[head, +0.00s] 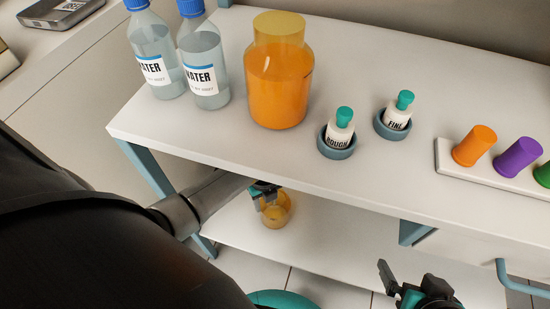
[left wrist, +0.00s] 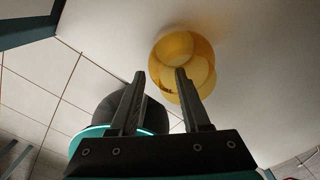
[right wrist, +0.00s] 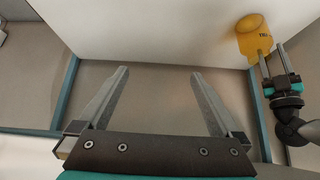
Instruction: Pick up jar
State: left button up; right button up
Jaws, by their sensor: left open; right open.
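A small amber jar (head: 275,212) stands on the lower shelf, partly hidden by the gripper in the head view. My left gripper (head: 264,190) is open beside it. The right wrist view shows the jar (right wrist: 252,38), with a partly visible label, near my left gripper (right wrist: 276,62). A large orange jar (head: 280,85) stands on the upper top. My right gripper (head: 405,283) is open and empty (right wrist: 159,73).
The upper top (head: 215,133) overhangs the lower shelf (head: 330,255). It carries two water bottles (head: 205,65), ROUGH (head: 338,130) and FINE (head: 396,112) bottles in holders, and a rack (head: 455,173) of coloured cylinders. Blue-grey legs (head: 145,165) frame the unit.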

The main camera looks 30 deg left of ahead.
aim_at(265, 205)
pick_arm(q)
jog(key=shift+a+f, duration=0.15)
jog(key=shift+f, duration=0.3)
jog(key=shift+f+b, duration=0.55)
jog(key=shift+b, duration=0.15)
jog(key=shift+f+b, duration=0.35)
jog(key=shift+f, duration=0.15)
pick_arm(e)
jog(key=shift+w+a+r+t+y, duration=0.1)
jog(key=shift+w+a+t+y, duration=0.3)
jog(key=shift+a+t, duration=0.35)
jog(key=shift+w+a+r+t+y, duration=0.1)
jog(key=shift+w+a+t+y, duration=0.35)
jog(key=shift+a, duration=0.35)
jog(key=shift+w+a+r+t+y, duration=0.1)
jog(key=shift+w+a+t+y, duration=0.15)
jog(key=shift+w+a+t, duration=0.4)
jog(key=shift+s+a, duration=0.15)
pick_arm(q)
grip_shut()
